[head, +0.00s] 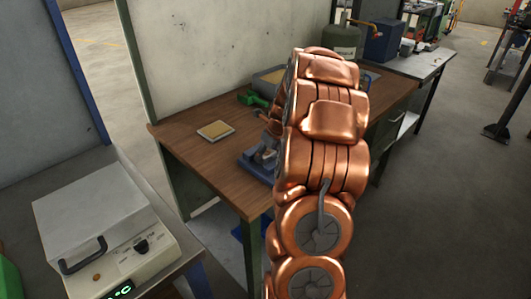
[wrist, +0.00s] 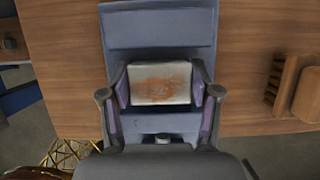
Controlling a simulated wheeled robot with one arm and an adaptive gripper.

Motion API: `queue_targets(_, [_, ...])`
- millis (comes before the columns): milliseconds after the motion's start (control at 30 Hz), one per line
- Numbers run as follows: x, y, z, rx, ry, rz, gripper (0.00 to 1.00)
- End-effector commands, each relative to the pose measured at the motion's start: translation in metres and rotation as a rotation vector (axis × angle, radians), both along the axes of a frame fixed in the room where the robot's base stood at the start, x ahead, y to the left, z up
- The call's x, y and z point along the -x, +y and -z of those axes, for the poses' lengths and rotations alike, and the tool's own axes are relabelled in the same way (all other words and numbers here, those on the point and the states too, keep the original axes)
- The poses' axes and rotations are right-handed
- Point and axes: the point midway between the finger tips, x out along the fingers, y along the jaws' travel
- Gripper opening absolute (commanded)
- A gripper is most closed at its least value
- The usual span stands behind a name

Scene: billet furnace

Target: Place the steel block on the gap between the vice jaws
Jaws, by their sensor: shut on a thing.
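The steel block (wrist: 160,83), a pale rectangular piece with rusty brown marks, is between the two fingers of my gripper (wrist: 160,95) in the wrist view. The gripper is shut on it, with a finger at each side. The blue-grey vice (wrist: 158,22) lies beneath and behind the block in that view. Its jaws and gap are mostly hidden by the block and gripper, so I cannot tell whether the block touches them. In the head view the vice (head: 257,161) sits at the bench's front edge, partly covered by my copper arm, which largely hides gripper and block.
The wooden bench (head: 190,150) also holds a small pale pad (head: 215,131), a green object (head: 252,99) and a grey tray (head: 262,80). A wooden brush (wrist: 300,95) lies right of the vice in the wrist view. A small furnace (head: 95,220) stands at left.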

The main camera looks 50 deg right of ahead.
Motion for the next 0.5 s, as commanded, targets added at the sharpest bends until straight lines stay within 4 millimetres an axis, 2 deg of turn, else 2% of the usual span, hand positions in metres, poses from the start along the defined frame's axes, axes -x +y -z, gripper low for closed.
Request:
queue_targets(100, [0.0,-0.0001,0.0019,0.0,0.0,0.001,0.0])
queue_targets(133, [0.0,-0.0001,0.0023,0.0,0.0,0.0,0.65])
queue_targets(333, [0.0002,0.0,0.0025,0.0,0.001,0.0,0.86])
queue_targets(500, [0.0002,0.0,0.0026,-0.001,0.001,0.0,0.87])
